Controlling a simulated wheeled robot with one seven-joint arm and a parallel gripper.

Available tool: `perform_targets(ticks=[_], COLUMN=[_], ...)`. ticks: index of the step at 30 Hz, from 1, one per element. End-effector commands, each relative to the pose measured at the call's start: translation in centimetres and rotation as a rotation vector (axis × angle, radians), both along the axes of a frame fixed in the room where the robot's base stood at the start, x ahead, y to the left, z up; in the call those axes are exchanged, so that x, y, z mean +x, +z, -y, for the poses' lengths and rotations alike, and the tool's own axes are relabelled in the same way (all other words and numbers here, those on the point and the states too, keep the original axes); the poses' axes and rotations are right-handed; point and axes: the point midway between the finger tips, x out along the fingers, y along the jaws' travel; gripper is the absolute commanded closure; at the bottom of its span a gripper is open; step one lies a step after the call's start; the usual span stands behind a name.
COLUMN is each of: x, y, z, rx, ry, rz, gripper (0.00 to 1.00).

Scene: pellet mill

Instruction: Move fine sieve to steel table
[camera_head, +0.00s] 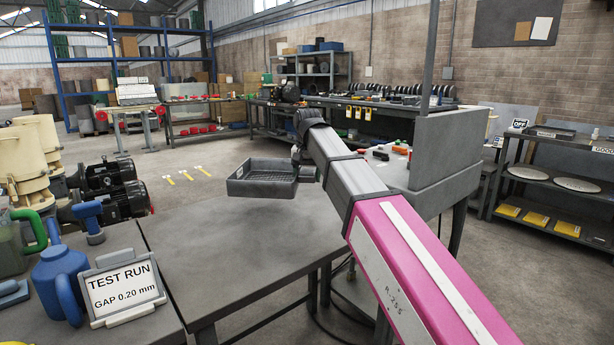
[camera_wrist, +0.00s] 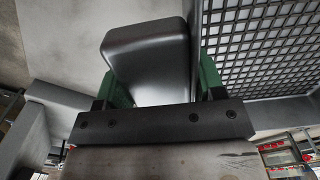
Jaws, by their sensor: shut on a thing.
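The fine sieve is a shallow grey square tray (camera_head: 258,188) with a mesh bottom; its dark mesh (camera_wrist: 265,45) fills the upper right of the wrist view. My gripper (camera_wrist: 160,80) has its two green fingers on either side of the sieve's smooth grey handle (camera_wrist: 150,50) and is shut on it. In the head view the sieve hangs level at the far edge of the bare grey steel table (camera_head: 235,240), apparently above its top. The gap beneath it is hard to judge.
On the near left stand a TEST RUN sign (camera_head: 120,285), a blue can (camera_head: 60,280) and a blue-handled tool (camera_head: 90,220). Black motors (camera_head: 110,190) stand behind them. A grey machine cabinet (camera_head: 420,150) stands right of my arm. The table's middle is clear.

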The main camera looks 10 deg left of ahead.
Motion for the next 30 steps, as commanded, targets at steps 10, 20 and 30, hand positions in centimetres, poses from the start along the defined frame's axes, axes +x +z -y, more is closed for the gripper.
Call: perform_targets(ticks=[10,20,30], x=[-0.2,-0.2,-0.2], y=[-1.2,-3.9,-6.4], z=[0.0,0.0,0.0], rx=[0.001,0.001,0.001], ry=[0.0,0.0,0.0], rz=[0.0,0.0,0.0], gripper=[0.85,0.85,0.85])
